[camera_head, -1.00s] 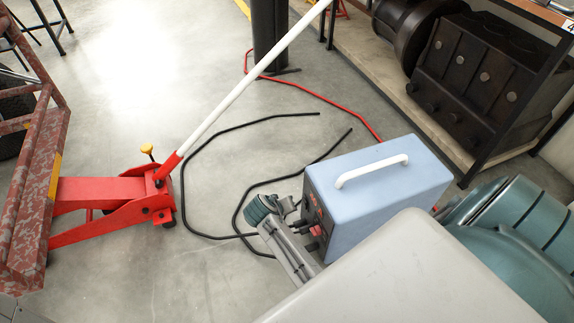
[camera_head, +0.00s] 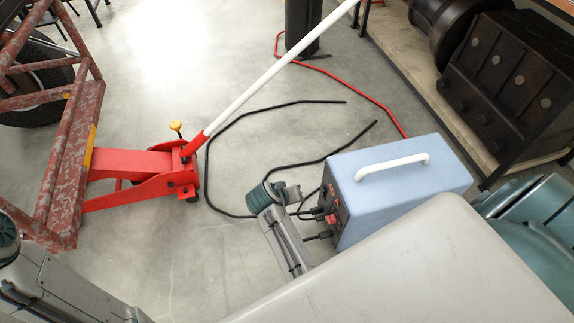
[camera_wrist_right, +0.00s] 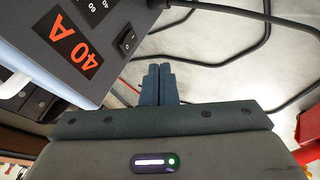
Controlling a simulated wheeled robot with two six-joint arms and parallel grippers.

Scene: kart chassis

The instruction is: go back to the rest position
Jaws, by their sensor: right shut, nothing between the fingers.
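My right arm comes in from the lower right in the head view, and its grey wrist part stands left of the blue-grey charger box (camera_head: 395,195). In the right wrist view my right gripper (camera_wrist_right: 161,70) is shut, its two dark fingers together with nothing between them. The charger's front panel (camera_wrist_right: 105,35), with its "40 A" label and switch, is close to the fingers on the left. The fingers appear apart from it. In the head view a grey part of my left arm shows at the lower left; my left gripper is not in view.
A red floor jack (camera_head: 135,175) with a long white handle stands at the left, next to a rusty red frame (camera_head: 65,165). Black cables (camera_head: 225,130) and a red cable (camera_head: 375,100) lie on the floor. A dark engine block (camera_head: 510,85) sits on a shelf at upper right.

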